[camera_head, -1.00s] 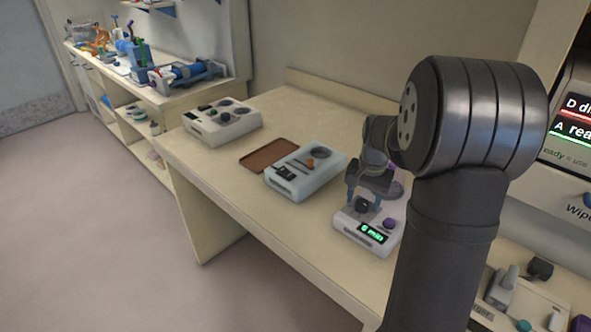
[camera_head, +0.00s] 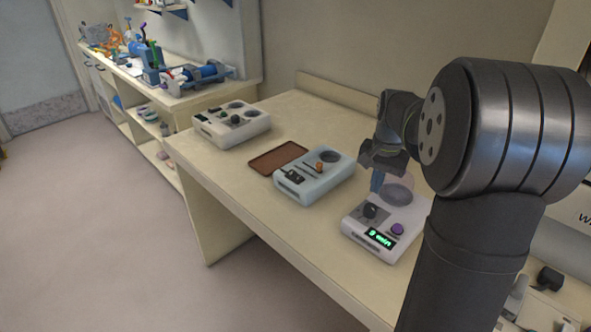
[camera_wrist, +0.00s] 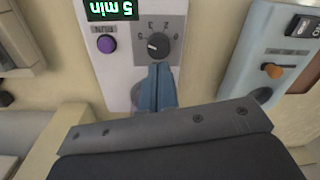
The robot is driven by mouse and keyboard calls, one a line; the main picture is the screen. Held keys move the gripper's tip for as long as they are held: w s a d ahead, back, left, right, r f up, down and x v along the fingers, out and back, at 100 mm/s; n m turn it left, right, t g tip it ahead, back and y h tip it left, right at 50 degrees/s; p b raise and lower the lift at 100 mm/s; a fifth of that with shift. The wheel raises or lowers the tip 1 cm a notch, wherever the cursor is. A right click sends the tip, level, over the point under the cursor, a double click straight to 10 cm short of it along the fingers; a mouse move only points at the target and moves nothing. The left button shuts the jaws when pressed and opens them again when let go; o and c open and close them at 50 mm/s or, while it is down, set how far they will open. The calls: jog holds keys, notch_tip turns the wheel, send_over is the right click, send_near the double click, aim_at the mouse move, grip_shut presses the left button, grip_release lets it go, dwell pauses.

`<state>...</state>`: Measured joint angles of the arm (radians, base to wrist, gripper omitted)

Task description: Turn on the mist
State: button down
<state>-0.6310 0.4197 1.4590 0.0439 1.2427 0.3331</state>
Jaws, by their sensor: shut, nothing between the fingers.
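A white unit (camera_head: 365,236) with a lit green display reading 5 min stands at the table's front right. It has a black dial (camera_head: 370,211) and a purple button (camera_head: 397,229). In the wrist view, the dial (camera_wrist: 158,45) has numbers around it and the purple button (camera_wrist: 107,44) is labelled RUN. My gripper (camera_head: 377,182) is above this unit, its blue fingers together and empty. In the wrist view, the fingertips (camera_wrist: 158,66) are close to the dial; I cannot tell if they touch it. No mist is visible.
A pale blue unit (camera_head: 290,189) with an orange slider and black switch stands to the left. Beyond it are a brown tray (camera_head: 262,161) and another white unit (camera_head: 220,138) with dark round parts. The table's front left is clear.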

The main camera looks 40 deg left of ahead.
notch_tip(320, 180, up, 10)
jog(key=f, duration=0.1)
jog(key=s+a+n+y, duration=0.4)
jog(key=a+n+y, duration=0.6)
jog(key=a+n, duration=0.55)
jog(key=shift+m, duration=0.35)
notch_tip(320, 180, down, 5)
jog(key=shift+a+f, duration=0.1)
jog(key=shift+a, duration=0.05)
send_over(296, 176)
notch_tip(296, 176, down, 6)
notch_tip(296, 176, down, 2)
jog(key=shift+f, duration=0.85)
